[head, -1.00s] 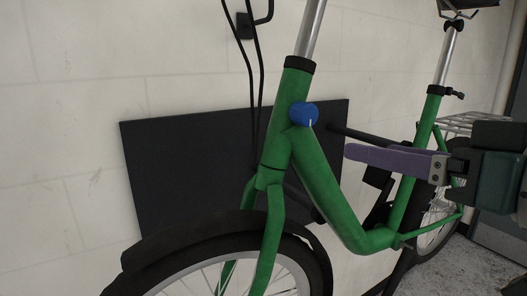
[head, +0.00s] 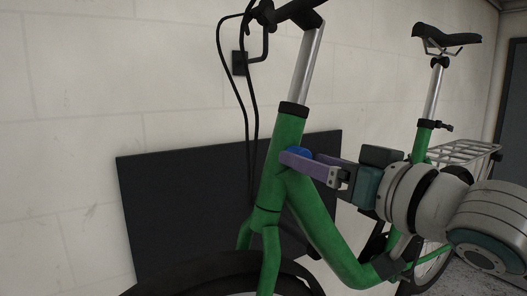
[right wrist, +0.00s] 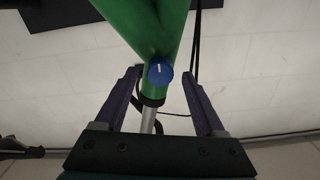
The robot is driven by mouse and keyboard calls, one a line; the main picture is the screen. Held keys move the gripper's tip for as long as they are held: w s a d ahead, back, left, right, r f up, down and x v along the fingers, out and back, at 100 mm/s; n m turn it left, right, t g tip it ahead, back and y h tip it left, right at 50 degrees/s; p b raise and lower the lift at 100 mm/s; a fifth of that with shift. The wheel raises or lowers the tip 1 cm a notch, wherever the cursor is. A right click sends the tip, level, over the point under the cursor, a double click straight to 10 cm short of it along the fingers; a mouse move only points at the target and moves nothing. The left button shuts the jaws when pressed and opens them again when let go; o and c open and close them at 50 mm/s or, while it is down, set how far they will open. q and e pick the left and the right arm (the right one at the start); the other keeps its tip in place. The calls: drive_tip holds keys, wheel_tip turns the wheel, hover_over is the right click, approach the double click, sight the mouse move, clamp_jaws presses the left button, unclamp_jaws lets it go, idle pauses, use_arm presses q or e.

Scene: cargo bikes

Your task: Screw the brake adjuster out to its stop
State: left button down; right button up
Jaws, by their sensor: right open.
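The blue brake adjuster (head: 297,152) is a round knob on the green bike frame (head: 287,128), near the top of the frame's front tube. In the right wrist view the adjuster (right wrist: 160,74) shows face-on with a white line on it, pointing about straight up and down. My right gripper (right wrist: 162,80) is open, with one purple finger on each side of the knob and a gap to both. In the head view the right gripper (head: 283,157) reaches in from the right and partly hides the knob. My left gripper is not in view.
A dark panel (head: 165,215) stands behind the bike against the pale block wall (head: 90,80). Black cables (head: 249,110) hang from the handlebar beside the front tube. The saddle (head: 447,38) and rear rack (head: 460,152) are at the right.

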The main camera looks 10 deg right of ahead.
drive_tip(key=shift+w, duration=0.15)
clamp_jaws()
idle(0.6)
